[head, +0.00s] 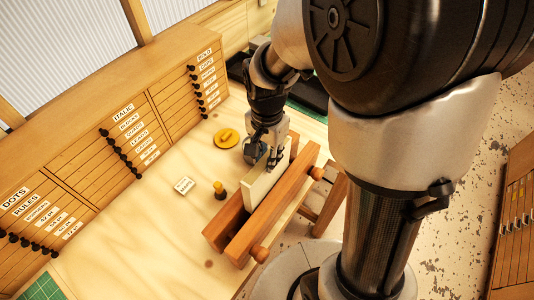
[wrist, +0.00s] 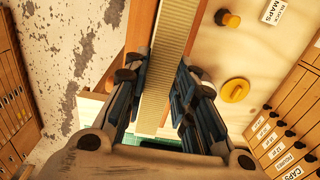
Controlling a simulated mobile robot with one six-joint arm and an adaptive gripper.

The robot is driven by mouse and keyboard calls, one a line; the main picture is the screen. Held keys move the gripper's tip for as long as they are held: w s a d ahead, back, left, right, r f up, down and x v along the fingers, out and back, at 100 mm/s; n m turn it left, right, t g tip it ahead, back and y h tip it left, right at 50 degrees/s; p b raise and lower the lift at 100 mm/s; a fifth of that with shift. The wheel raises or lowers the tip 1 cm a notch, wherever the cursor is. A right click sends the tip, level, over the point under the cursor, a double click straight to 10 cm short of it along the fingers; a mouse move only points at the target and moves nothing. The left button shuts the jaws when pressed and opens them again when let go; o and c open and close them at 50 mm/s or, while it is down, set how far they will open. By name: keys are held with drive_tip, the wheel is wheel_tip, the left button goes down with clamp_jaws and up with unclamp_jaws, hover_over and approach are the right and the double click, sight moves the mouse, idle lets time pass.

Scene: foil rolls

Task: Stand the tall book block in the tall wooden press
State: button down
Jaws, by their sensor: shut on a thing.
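The tall book block (head: 262,187) is a thin cream slab. My gripper (head: 271,152) is shut on its far end, from above. In the wrist view the ribbed edge of the block (wrist: 166,60) runs between my two gripper fingers (wrist: 158,100). The wooden press (head: 273,218) has two long parallel beams with round knobs on the front one. The block stands roughly upright and lines up with the gap between the beams. Its lower part is hidden by the front beam, so I cannot tell whether it touches the bottom. Press beams (wrist: 141,25) also flank it in the wrist view.
A yellow round object (head: 227,138), a small yellow-topped peg (head: 219,190) and a white label card (head: 183,186) lie on the pale bench. Labelled drawer cabinets (head: 120,130) line the back. Dark items (head: 308,92) lie beyond my gripper. The bench left of the press is mostly clear.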

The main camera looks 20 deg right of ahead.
drive_tip(key=shift+f+b, duration=4)
drive_tip(key=shift+f, duration=1.3)
drive_tip(key=shift+f+b, duration=0.5)
drive_tip(key=shift+f, duration=0.15)
drive_tip(key=c, duration=1.2)
unclamp_jaws()
drive_tip(key=shift+c, duration=0.2)
drive_tip(key=shift+s, duration=0.1)
wheel_tip(320, 180, up, 7)
drive_tip(key=p, duration=0.5)
drive_tip(key=shift+p, duration=0.35)
